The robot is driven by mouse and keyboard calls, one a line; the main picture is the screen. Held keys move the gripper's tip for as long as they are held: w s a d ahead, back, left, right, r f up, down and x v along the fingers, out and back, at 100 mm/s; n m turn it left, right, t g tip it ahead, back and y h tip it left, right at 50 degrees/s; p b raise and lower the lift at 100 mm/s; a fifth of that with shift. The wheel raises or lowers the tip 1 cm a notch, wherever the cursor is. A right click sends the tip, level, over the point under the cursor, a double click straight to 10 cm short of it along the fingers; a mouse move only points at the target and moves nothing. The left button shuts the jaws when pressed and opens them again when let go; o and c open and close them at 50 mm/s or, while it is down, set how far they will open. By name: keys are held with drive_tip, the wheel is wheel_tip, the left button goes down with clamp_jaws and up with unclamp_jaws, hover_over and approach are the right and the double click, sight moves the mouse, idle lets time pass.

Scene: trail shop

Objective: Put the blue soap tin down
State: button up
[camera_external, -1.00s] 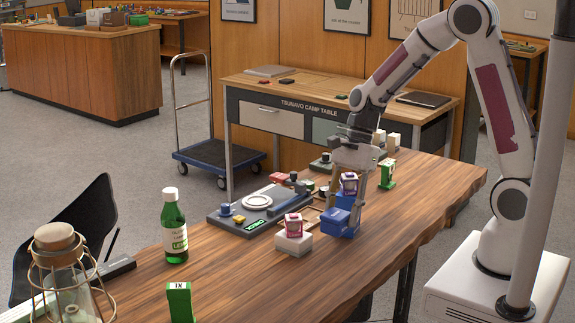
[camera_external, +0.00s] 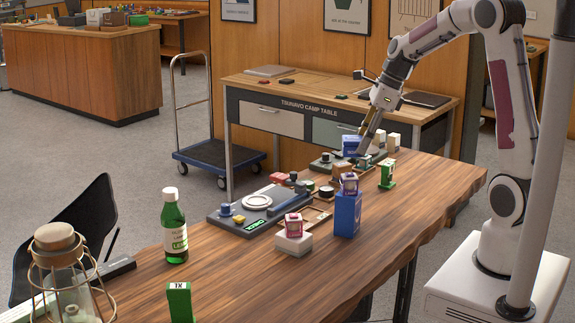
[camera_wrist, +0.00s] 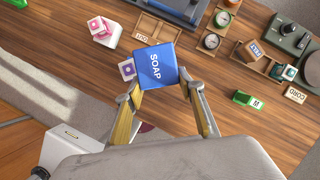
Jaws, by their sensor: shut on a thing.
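The blue soap tin (camera_wrist: 157,66), a box marked SOAP, is between the fingertips of my gripper (camera_wrist: 163,88) in the wrist view. My gripper (camera_external: 364,138) is shut on it. In the external view the soap tin (camera_external: 351,145) is raised, near the far end of the wooden table (camera_external: 400,235). A separate tall blue box (camera_external: 347,215) stands on the table, with a purple-and-white cube (camera_external: 349,183) on top. In the wrist view, the purple-and-white cube (camera_wrist: 127,69) shows beside the tin. The tin's underside is hidden.
A pink-and-white cube (camera_external: 294,220) sits on a white block (camera_external: 293,243). A grey tray (camera_external: 228,220) with a round plate lies to the left. A green block (camera_external: 387,174) stands at the right. A green bottle (camera_external: 174,230) and lantern (camera_external: 62,275) are nearer. The front-right tabletop is bare.

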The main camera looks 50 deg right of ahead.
drive_tip(key=d+f+m+t+h, duration=0.1)
drive_tip(key=d+f+m+h, duration=0.1)
drive_tip(key=d+f+m, duration=0.5)
drive_tip(key=d+f, duration=0.3)
drive_tip(key=d, duration=0.1)
drive_tip(key=shift+w+d+h, duration=0.3)
drive_tip(key=shift+f, duration=0.25)
drive_tip(key=shift+f, duration=2.8)
drive_tip(key=shift+f, duration=2.1)
drive_tip(key=shift+f, duration=0.1)
drive_tip(key=o, duration=1.3)
drive_tip(key=shift+c, duration=0.2)
